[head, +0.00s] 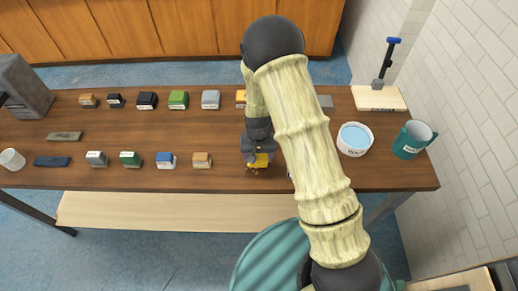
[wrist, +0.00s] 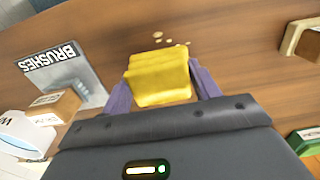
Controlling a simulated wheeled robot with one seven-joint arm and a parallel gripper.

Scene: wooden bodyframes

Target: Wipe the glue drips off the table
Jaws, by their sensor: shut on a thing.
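My gripper (head: 257,158) is over the right-centre of the brown wooden table (head: 220,176), near its front edge. It is shut on a yellow sponge (wrist: 160,78), which sits between the two purple fingers in the wrist view; the sponge also shows in the head view (head: 261,161). Several small pale glue drips (wrist: 170,41) lie on the wood just beyond the sponge in the wrist view. The sponge looks apart from them. Whether the sponge touches the table is unclear. My arm hides part of the table in the head view.
Two rows of small blocks, including a green one (head: 178,99) and a blue one (head: 166,160), stand left of my gripper. A white bowl of water (head: 355,139), a teal mug (head: 412,140) and a stand (head: 379,97) are at right.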

